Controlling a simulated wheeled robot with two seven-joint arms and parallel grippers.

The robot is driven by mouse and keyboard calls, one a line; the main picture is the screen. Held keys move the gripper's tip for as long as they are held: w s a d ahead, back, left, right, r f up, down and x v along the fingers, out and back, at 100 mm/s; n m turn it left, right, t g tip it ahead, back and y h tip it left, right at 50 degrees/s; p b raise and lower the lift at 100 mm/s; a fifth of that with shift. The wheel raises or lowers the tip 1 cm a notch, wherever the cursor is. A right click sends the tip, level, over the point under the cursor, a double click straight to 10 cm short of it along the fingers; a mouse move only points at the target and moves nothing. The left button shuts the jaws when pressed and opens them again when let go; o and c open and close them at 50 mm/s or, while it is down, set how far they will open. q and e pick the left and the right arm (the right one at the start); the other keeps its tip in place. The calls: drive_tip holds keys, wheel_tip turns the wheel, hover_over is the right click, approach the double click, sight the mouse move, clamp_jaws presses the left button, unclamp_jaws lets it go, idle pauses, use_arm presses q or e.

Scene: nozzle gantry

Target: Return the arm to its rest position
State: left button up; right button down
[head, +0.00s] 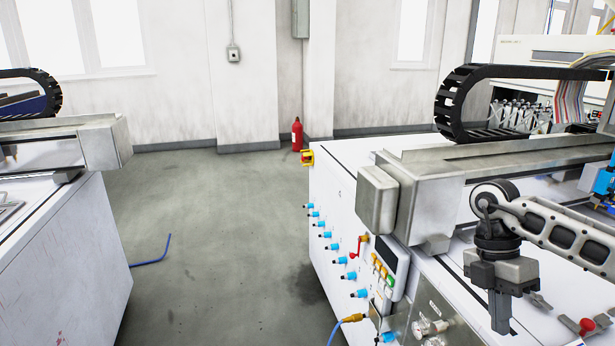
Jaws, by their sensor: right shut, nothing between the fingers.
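My right arm comes in from the right edge of the head view over the white machine (335,195). My right gripper (500,318) hangs down at the end of it, with its fingers pointing at the machine's top. Its fingers are together and nothing shows between them. It is to the right of the side panel with its blue connectors and in front of the grey gantry beam (500,158). Whether the fingertips touch the surface below cannot be told. My left gripper and left arm are not in view.
A red knob (586,325) sits on the machine top right of the gripper. A black cable chain (462,100) arches over the beam. A second machine (75,260) stands at left. The floor between is mostly clear, with a blue cable (155,257) and a far red extinguisher (297,135).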

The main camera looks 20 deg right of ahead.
drive_tip(key=a+f+n+y, duration=0.3)
drive_tip(key=a+y, duration=0.1)
drive_tip(key=a, duration=0.6)
drive_tip(key=a+f+n+y, duration=0.3)
drive_tip(key=a+f+y, duration=0.1)
drive_tip(key=a, duration=0.6)
drive_tip(key=w+a+r+m+t+y, duration=0.1)
drive_tip(key=a+r+m+t+y, duration=0.2)
drive_tip(key=a+t+y, duration=0.35)
drive_tip(key=w+a+r+m+t+y, duration=0.2)
drive_tip(key=a+r+m+t+y, duration=0.15)
drive_tip(key=a+t, duration=0.45)
drive_tip(key=s+d+f+m+t+h, duration=0.1)
drive_tip(key=d+f+m+t+h, duration=0.45)
drive_tip(key=f+m+h, duration=0.7)
drive_tip(key=s+d+f+m+g+h, duration=0.2)
drive_tip(key=s+f+g, duration=0.3)
drive_tip(key=s+f, duration=0.2)
drive_tip(key=shift+s+d+f+h, duration=0.3)
drive_tip(key=shift+s+f+h, duration=0.05)
drive_tip(key=shift+s, duration=0.45)
